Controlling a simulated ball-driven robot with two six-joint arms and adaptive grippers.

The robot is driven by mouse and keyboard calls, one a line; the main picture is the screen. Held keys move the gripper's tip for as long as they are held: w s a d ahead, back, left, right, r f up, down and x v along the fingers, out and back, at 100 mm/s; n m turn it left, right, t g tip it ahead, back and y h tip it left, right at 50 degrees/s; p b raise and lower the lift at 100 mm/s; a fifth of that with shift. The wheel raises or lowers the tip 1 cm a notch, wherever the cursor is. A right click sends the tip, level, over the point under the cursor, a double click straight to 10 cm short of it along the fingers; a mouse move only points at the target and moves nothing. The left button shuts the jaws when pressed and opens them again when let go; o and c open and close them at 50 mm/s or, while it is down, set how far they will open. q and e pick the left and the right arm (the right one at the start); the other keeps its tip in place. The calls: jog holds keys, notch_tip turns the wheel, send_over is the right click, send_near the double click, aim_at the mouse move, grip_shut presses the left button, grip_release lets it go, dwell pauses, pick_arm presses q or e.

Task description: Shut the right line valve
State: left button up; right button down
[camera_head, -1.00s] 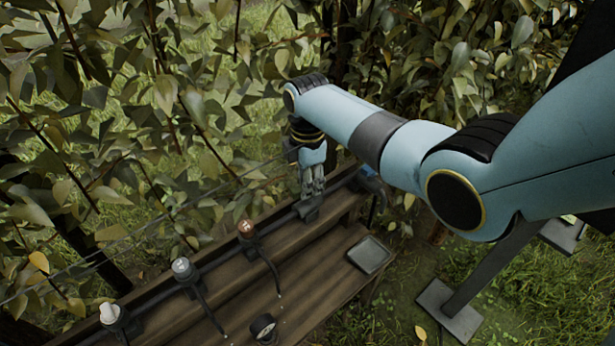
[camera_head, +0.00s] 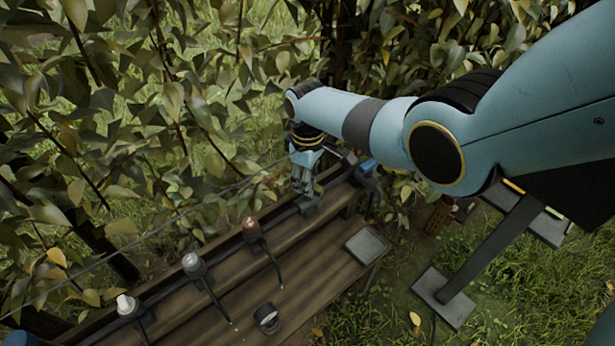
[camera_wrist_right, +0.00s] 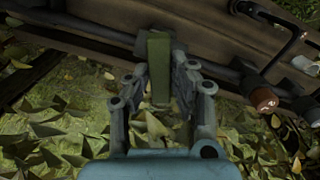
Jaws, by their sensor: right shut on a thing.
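A black pipe (camera_head: 283,217) runs along the back of a wooden bench. The right line valve sits at its far right part; its dark body (camera_head: 310,206) shows just below my right gripper (camera_head: 303,187). In the right wrist view the valve's flat green lever (camera_wrist_right: 158,62) stands out from the pipe, between the two fingers of my right gripper (camera_wrist_right: 163,75). The fingers are shut on the lever; their exact contact is hard to see. In the head view the lever is hidden by the gripper. My left gripper is not in view.
Copper (camera_head: 250,225), grey (camera_head: 191,262) and white (camera_head: 126,304) knobs sit along the pipe to the left. Leafy branches hang close behind and around my right arm.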

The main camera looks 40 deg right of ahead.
jog(key=shift+m+p, duration=0.4)
jog(key=shift+m, duration=1.7)
jog(key=c, duration=1.2)
grip_release()
jog(key=shift+o, duration=0.2)
notch_tip(320, 180, up, 12)
jog(key=shift+f, duration=0.1)
